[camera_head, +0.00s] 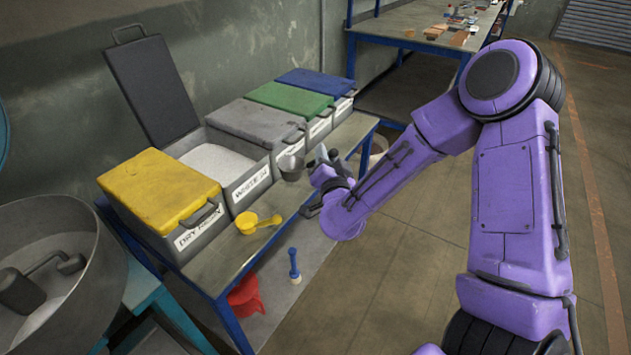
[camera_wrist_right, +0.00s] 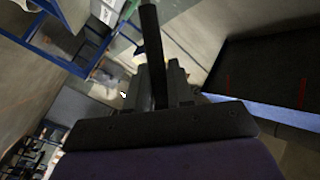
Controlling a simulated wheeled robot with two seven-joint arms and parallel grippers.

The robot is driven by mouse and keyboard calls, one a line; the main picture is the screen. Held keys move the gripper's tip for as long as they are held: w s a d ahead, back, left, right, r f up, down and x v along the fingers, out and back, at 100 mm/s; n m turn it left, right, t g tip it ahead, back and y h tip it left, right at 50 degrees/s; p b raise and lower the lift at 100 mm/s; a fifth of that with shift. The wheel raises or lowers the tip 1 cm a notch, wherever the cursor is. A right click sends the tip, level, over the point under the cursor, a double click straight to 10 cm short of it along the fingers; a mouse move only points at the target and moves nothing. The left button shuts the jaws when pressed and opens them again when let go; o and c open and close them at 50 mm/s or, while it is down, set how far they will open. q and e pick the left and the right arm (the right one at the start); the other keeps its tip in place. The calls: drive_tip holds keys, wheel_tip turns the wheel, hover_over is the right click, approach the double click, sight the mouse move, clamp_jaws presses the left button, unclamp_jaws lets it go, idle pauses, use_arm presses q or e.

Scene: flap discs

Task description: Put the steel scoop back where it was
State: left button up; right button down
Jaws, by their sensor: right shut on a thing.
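The steel scoop (camera_head: 291,165) is a small grey cup at the front of the bench, near the front right corner of the open bin. My right gripper (camera_head: 322,172) is just to its right and is shut on the scoop, apparently by its handle. In the right wrist view a dark bar (camera_wrist_right: 151,45) rises from between the fingers (camera_wrist_right: 160,85); I cannot tell whether it is the scoop's handle. I cannot tell whether the cup touches the bench or bin. The open bin (camera_head: 248,190), labelled "WHITE 24", holds white grain. My left gripper is not in view.
The open bin's dark lid (camera_head: 150,85) stands up behind it. Bins with yellow (camera_head: 158,190), grey (camera_head: 258,122), green (camera_head: 290,98) and blue (camera_head: 318,82) lids flank it. A mixing pan (camera_head: 95,290) stands at left.

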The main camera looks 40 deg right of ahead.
drive_tip(key=w+d+f+b, duration=0.1)
drive_tip(key=w+f+b, duration=0.4)
drive_tip(key=f+b, duration=0.3)
drive_tip(key=shift+w+d+f, duration=0.3)
drive_tip(key=shift+d+f, duration=0.05)
drive_tip(key=shift+f, duration=0.5)
drive_tip(key=c, duration=1)
unclamp_jaws()
drive_tip(key=shift+f, duration=0.1)
